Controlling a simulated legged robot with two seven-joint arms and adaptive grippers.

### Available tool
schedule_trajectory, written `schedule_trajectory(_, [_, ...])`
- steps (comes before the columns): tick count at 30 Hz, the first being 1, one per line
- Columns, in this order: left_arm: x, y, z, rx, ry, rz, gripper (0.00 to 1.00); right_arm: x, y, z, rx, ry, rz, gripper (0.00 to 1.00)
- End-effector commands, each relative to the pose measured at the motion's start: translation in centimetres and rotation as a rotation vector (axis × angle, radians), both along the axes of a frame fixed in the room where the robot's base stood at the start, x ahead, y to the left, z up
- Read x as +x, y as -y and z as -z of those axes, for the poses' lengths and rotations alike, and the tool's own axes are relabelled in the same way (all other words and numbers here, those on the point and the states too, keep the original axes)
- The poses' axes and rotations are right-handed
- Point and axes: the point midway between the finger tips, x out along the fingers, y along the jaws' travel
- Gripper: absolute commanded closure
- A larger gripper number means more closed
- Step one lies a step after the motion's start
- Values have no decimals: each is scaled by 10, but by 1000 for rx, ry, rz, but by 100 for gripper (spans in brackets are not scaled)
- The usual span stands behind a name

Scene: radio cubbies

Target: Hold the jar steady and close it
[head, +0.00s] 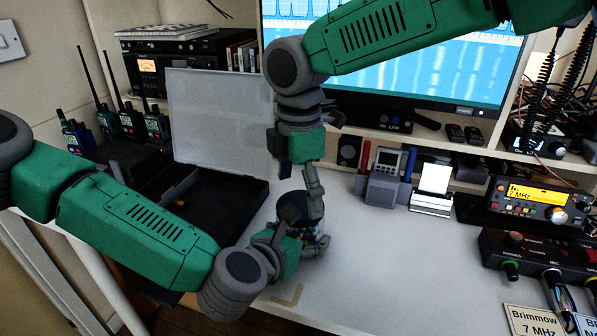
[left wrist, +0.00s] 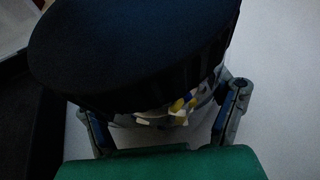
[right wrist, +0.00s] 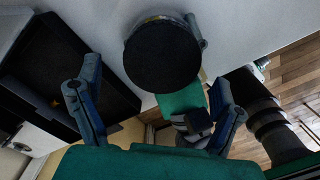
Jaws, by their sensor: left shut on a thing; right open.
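The jar (left wrist: 170,110) is a clear body with yellow, blue and white pieces inside. A wide dark lid (left wrist: 130,45) sits on top of it; how tightly cannot be told. In the head view the lid (head: 296,206) shows dark on the white desk, partly covered by my grippers. My left gripper (head: 298,247) is shut around the jar body below the lid, with a finger on each side in the left wrist view. My right gripper (head: 300,188) is open above the jar. In the right wrist view the round lid (right wrist: 162,55) lies ahead between its spread fingers, apparently untouched.
An open black case (head: 225,200) with a raised clear lid (head: 218,115) stands left of the jar. Handheld radios (head: 155,125) stand behind it. A monitor (head: 450,60), a grey holder (head: 383,185) and an orange-lit radio (head: 535,200) are right. The desk right of the jar is clear.

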Motion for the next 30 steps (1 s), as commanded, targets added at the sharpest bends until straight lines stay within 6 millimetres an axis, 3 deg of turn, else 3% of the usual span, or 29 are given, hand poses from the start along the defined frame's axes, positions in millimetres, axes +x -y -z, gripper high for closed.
schedule_trajectory(7, [0,0,-1,-1,3,0,100,-1,0,30,-1,0,0,12])
schedule_trajectory(18, [0,0,-1,-1,2,0,100,0,0,35,0,1,0,12])
schedule_trajectory(19, [0,0,-1,-1,3,0,100,0,0,35,0,1,0,16])
schedule_trajectory(23, [0,0,-1,-1,2,0,100,0,0,35,0,1,0,61])
schedule_trajectory(30, [-1,1,-1,-2,3,3,100,0,0,35,-1,4,53,63])
